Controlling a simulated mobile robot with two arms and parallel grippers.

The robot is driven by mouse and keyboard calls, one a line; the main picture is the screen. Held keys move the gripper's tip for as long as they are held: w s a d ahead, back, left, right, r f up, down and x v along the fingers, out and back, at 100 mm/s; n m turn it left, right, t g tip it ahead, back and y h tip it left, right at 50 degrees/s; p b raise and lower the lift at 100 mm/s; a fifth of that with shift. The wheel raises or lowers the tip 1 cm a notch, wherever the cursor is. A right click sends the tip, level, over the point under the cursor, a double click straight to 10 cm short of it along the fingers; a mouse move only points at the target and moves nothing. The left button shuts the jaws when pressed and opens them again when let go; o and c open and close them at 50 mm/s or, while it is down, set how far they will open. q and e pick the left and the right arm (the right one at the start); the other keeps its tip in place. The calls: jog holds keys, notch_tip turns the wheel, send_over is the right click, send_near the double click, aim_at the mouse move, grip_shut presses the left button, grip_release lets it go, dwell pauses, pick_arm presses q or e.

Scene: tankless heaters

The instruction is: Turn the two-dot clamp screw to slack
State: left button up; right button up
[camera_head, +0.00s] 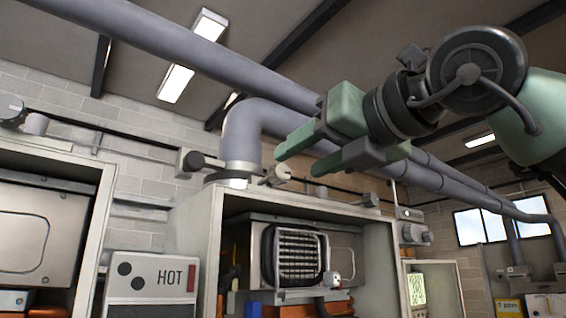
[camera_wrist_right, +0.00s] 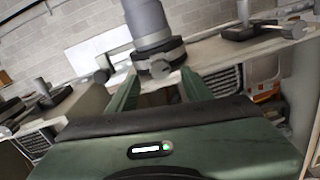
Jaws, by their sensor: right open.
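A clamp screw (camera_head: 278,175) with a pale round head sticks out beside the clamp collar (camera_head: 222,178) at the foot of the grey elbow pipe, above the middle heater cabinet. In the right wrist view the screw head (camera_wrist_right: 160,69) faces me on the front of the dark collar (camera_wrist_right: 160,53). My right gripper (camera_head: 300,161) is open, its green fingers pointing at the screw. In the wrist view its fingertips (camera_wrist_right: 160,78) lie either side of the screw, with no visible contact. A panel with two black dots and "HOT" (camera_head: 150,277) stands left of the cabinet. My left gripper is out of view.
The cabinet (camera_head: 205,225) holds a heater with a grille (camera_head: 297,255). Another heater cabinet (camera_head: 95,225) stands at the left. A long grey pipe (camera_head: 190,50) crosses overhead, close to my right gripper. Other knobs (camera_head: 190,160) sit along the dark rail behind.

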aim_at(283, 171)
jog(key=shift+r+p+x, duration=0.25)
jog(key=shift+p+x, duration=0.4)
jog(key=shift+x, duration=0.55)
jog(key=x, duration=0.2)
jog(key=shift+w+a+f+p, duration=0.2)
jog(key=shift+w+p, duration=0.05)
jog(key=shift+p, duration=0.1)
jog(key=shift+w+a+f, duration=0.1)
jog(key=shift+w+a, duration=0.05)
jog(key=shift+w, duration=0.1)
jog(key=shift+s, duration=0.25)
jog(key=shift+c, duration=0.3)
jog(key=shift+d, duration=0.2)
grip_shut()
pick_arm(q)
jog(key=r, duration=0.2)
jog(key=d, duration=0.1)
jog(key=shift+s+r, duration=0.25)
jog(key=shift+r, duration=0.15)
